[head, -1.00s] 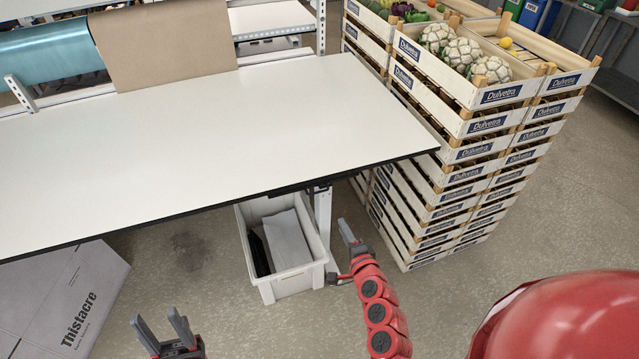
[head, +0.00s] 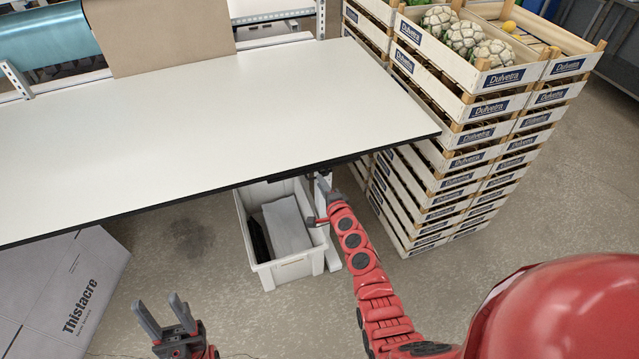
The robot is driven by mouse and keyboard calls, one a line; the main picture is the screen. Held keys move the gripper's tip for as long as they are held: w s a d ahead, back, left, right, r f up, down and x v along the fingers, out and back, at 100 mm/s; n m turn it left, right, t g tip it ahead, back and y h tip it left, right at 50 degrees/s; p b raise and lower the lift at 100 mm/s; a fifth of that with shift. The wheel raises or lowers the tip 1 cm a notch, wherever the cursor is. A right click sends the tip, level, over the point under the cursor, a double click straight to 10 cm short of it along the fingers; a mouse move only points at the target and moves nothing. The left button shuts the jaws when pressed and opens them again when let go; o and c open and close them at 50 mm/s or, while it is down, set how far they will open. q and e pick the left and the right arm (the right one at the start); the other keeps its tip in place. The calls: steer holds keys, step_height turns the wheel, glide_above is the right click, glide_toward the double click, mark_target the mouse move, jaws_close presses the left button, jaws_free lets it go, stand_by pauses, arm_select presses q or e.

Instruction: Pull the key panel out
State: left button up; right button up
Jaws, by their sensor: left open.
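A dark, thin strip (head: 290,177) sits under the white tabletop's front edge, near its right end. It may be the key panel, but only its edge shows and I cannot be sure. My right gripper (head: 322,186) is just below that edge, beside the strip's right part. Its fingers are seen nearly edge-on, so I cannot tell their opening or whether they touch the strip. My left gripper (head: 163,315) is open and empty, low in the view, in front of the table and well away from the strip.
The white tabletop (head: 200,130) is clear in front. A grey bin (head: 295,268) with paper stands under it, close to my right arm. Stacked wooden crates (head: 490,110) rise on the right. A large box (head: 70,285) stands at the lower left.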

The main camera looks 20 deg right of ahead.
steer(key=shift+b+x, duration=0.45)
steer(key=shift+x, duration=0.8)
steer(key=shift+c, duration=0.2)
jaws_close()
stand_by(0.4)
